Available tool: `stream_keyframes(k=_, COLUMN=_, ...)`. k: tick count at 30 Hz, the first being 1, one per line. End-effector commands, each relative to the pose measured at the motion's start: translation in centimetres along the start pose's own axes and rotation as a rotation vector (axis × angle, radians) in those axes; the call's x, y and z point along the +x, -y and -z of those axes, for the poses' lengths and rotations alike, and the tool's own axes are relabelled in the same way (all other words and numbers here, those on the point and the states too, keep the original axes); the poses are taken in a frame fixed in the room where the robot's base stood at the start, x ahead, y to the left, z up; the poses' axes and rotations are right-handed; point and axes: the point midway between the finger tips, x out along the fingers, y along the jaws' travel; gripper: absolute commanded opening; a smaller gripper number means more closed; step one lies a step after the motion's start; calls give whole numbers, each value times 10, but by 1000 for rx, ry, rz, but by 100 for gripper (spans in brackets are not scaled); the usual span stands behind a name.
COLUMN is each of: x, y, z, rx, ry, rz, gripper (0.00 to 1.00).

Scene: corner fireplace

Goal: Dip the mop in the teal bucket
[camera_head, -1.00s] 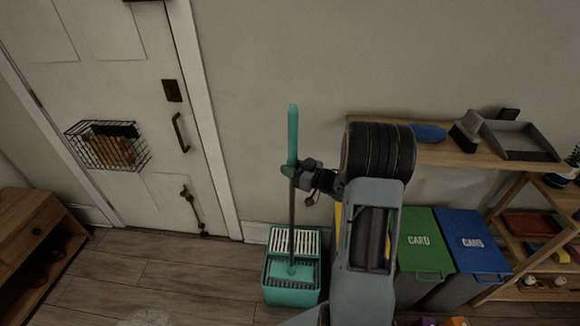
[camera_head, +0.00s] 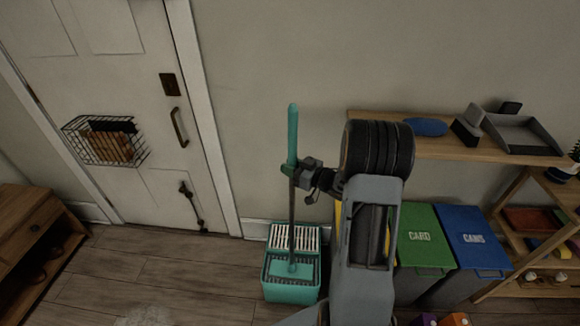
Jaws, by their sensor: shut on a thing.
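The mop (camera_head: 292,140) stands nearly upright, with a teal upper handle and a thin grey pole below. My gripper (camera_head: 291,168) is shut on the handle near the lower end of its teal part. The teal bucket (camera_head: 291,292) stands on the floor below, with a pale slatted part at the back and a darker grate in front. The mop's lower end (camera_head: 292,267) comes down over the front grate, within the bucket's outline. I cannot tell how deep it sits.
Green (camera_head: 426,239) and blue (camera_head: 474,241) lidded bins stand right of the bucket, partly behind my arm. A wooden shelf (camera_head: 440,153) is above them. A door with a wire basket (camera_head: 104,143) is at left.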

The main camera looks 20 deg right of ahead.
Motion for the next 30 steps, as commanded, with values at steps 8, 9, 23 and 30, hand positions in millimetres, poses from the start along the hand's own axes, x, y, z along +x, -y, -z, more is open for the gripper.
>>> stream_keyframes(k=8, x=0, y=0, z=-1, rx=-1, ry=-2, rz=0, gripper=0)
stream_keyframes(k=9, x=0, y=0, z=-2, rx=-1, ry=-2, rz=0, gripper=0)
stream_keyframes(k=23, x=0, y=0, z=-7, rx=-1, ry=-2, rz=0, gripper=0)
stream_keyframes(k=30, x=0, y=0, z=-10, rx=-1, ry=-2, rz=0, gripper=0)
